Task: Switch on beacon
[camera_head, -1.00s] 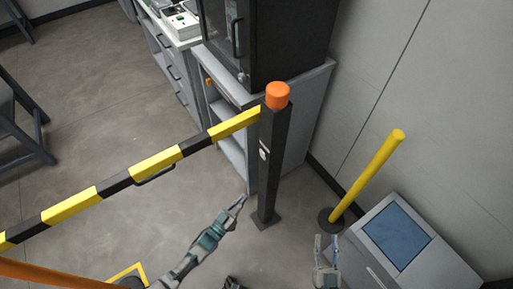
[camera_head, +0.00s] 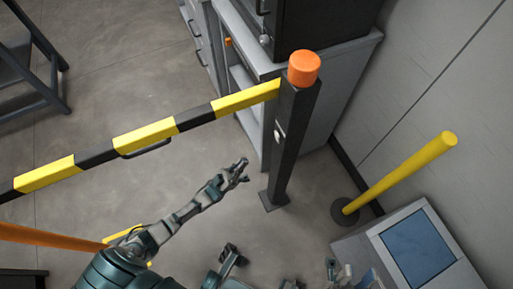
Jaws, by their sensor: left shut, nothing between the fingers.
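The orange beacon (camera_head: 304,68) sits on top of a dark square post (camera_head: 292,140). A small light-coloured fitting (camera_head: 278,134) is on the post's left face, below the beacon; whether it is a switch is too small to tell. My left gripper (camera_head: 242,168) is shut and empty, left of the post and lower in the picture than the fitting, apart from both. My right gripper (camera_head: 340,268) is at the bottom, right of the post, with its fingers apart and nothing seen between them.
A yellow-black striped barrier bar (camera_head: 146,138) reaches left from the post. A black cabinet (camera_head: 325,25) on a grey unit stands behind it. A yellow pole (camera_head: 402,175) and a grey box with a blue panel (camera_head: 418,248) are at right.

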